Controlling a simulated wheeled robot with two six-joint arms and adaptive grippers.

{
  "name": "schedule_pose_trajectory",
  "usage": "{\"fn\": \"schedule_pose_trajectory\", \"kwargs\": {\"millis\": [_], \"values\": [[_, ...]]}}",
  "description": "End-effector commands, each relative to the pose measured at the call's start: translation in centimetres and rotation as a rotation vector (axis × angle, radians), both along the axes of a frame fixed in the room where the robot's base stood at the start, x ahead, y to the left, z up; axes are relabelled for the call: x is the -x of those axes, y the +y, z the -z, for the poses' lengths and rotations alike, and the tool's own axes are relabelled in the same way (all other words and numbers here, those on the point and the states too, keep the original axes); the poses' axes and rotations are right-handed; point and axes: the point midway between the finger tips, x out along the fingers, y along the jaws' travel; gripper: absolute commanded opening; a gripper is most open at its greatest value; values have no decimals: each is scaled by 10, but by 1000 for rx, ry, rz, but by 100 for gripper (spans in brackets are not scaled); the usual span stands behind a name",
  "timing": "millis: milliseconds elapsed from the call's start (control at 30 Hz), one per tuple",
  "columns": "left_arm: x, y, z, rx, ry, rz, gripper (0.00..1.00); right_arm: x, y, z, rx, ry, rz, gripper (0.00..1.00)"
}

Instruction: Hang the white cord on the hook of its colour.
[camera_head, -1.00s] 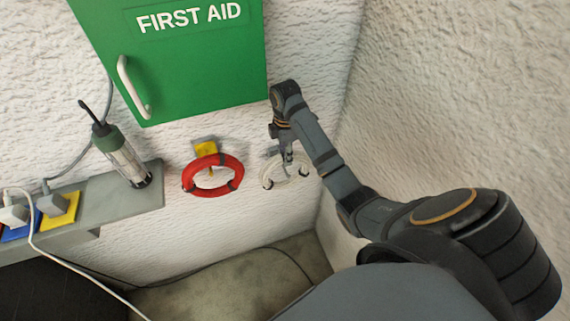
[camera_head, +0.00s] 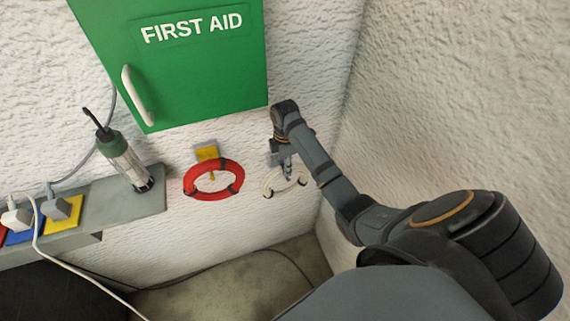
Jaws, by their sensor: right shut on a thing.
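The white cord (camera_head: 269,184) is a coiled ring with dark ties, at the wall just right of the red cord. My right gripper (camera_head: 287,172) reaches down to the white cord from above and is shut on it. The gripper and wrist cover the spot behind the cord, so I cannot tell whether a hook is there or whether the cord rests on one. The red cord (camera_head: 213,195) is a coiled ring hanging on a hook with a yellow plate (camera_head: 206,153). My left gripper is not in view.
A green first aid cabinet (camera_head: 185,80) with a white handle is on the wall above. At left, a grey shelf (camera_head: 115,204) holds a lamp (camera_head: 128,160) and plugs in coloured sockets (camera_head: 66,213). A side wall (camera_head: 450,100) stands close at right.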

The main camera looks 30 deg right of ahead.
Motion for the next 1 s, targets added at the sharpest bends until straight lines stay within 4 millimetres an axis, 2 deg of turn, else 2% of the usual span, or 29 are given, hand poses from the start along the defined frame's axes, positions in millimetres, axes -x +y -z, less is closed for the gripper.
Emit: {"fn": "schedule_pose_trajectory", "kwargs": {"millis": [67,100,233,567,667,767,800,900,1000], "values": [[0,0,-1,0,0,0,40,0,0,1,0,-1,0,0],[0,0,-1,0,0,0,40,0,0,3,0,0,0,39],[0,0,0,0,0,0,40,0,0,3,0,1,0,57],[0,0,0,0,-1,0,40,0,0,3,0,1,0,58],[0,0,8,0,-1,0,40,0,0,6,0,1,0,58],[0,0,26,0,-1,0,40,0,0,12,1,0,0,58],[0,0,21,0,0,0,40,-1,-1,-5,2,-5,0,58],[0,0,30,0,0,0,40,-1,-3,-29,2,-6,1,58],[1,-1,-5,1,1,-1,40,0,-6,-66,1,1,1,58]]}}
